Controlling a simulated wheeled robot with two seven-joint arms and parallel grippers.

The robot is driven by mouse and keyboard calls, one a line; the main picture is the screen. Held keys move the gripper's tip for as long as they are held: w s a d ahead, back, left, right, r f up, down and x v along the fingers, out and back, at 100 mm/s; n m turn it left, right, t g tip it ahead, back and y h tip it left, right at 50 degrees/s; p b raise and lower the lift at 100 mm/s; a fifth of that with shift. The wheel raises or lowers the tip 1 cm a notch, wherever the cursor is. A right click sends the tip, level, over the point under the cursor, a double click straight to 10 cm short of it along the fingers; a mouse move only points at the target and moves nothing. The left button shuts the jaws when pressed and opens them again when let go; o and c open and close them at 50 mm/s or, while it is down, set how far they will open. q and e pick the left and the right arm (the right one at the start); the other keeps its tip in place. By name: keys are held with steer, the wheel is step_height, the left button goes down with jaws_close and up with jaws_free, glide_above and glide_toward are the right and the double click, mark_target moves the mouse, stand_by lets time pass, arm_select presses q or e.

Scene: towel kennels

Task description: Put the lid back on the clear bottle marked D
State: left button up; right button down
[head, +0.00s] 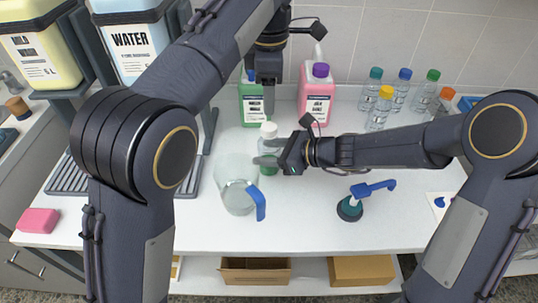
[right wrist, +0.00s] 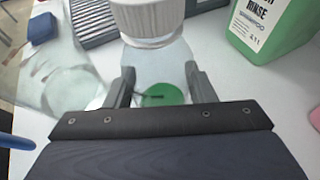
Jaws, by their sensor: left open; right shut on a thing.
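My right gripper (head: 268,152) is shut on a small clear bottle (head: 268,134) with a white ribbed top and green at its bottom. It stands upright between the fingers; the right wrist view shows its white top (right wrist: 150,18) and the green (right wrist: 163,95) low down. My left gripper (head: 268,98) is open, pointing down above and behind it, in front of the green jug. Clear bottles stand at the back right with teal (head: 375,73), blue (head: 404,74), green (head: 432,75), yellow (head: 385,92) and orange (head: 447,93) lids. I cannot read a D on any bottle.
A clear pitcher (head: 238,195) with a blue handle stands left of the held bottle. A green jug (head: 252,105) and pink jug (head: 317,95) stand behind. A pink sponge (head: 37,220) lies far left. The front middle is clear.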

mark_target(269, 126)
stand_by(0.3)
arm_select(q)
steer(key=shift+f, duration=4)
